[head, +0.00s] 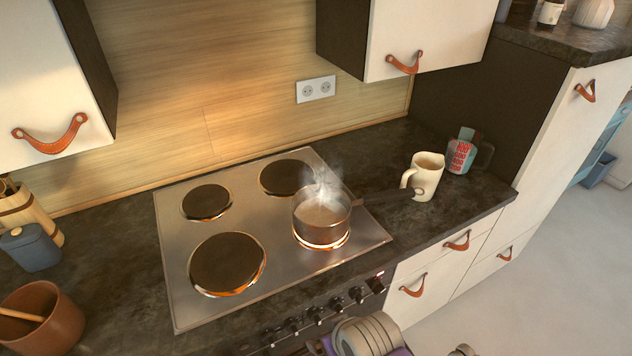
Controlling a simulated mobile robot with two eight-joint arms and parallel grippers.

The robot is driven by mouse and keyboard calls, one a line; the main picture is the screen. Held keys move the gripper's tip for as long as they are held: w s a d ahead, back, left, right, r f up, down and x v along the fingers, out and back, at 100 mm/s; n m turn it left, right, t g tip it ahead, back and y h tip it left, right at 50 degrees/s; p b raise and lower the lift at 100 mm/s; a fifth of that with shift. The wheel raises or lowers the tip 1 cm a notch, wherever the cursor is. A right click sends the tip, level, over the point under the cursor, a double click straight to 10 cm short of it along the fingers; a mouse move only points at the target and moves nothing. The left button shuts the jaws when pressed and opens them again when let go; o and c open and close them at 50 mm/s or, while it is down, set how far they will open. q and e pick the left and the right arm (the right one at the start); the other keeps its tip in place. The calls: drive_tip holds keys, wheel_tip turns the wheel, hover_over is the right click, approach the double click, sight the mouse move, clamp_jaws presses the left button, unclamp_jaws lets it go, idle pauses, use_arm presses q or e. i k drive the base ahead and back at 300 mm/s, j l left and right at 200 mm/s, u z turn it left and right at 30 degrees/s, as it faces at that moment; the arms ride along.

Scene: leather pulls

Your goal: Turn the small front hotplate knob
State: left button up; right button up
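A row of dark knobs (316,314) runs along the cooker's front panel below the hob (270,275). A small red light shows at its right end. I cannot tell which knob serves the small front hotplate. The small front hotplate lies at the hob's front right, mostly covered by a steaming pot (322,212); an orange glow shows under the pot. A pale ribbed part of my own arm is at the bottom edge, beside the right half of the knob row. Its fingertips cannot be made out, nor whether it touches a knob. My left gripper is not seen.
The pot's dark handle points right, towards a cream jug (424,176). A patterned mug (461,156) stands behind the jug. A brown bowl (45,318) and a blue jar (31,248) stand at the left. Drawers with leather pulls (413,287) lie right of the knobs.

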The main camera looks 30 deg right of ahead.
sight(377, 286)
drive_tip(key=z, duration=0.95)
drive_tip(key=k+l, duration=0.05)
drive_tip(key=l, duration=0.05)
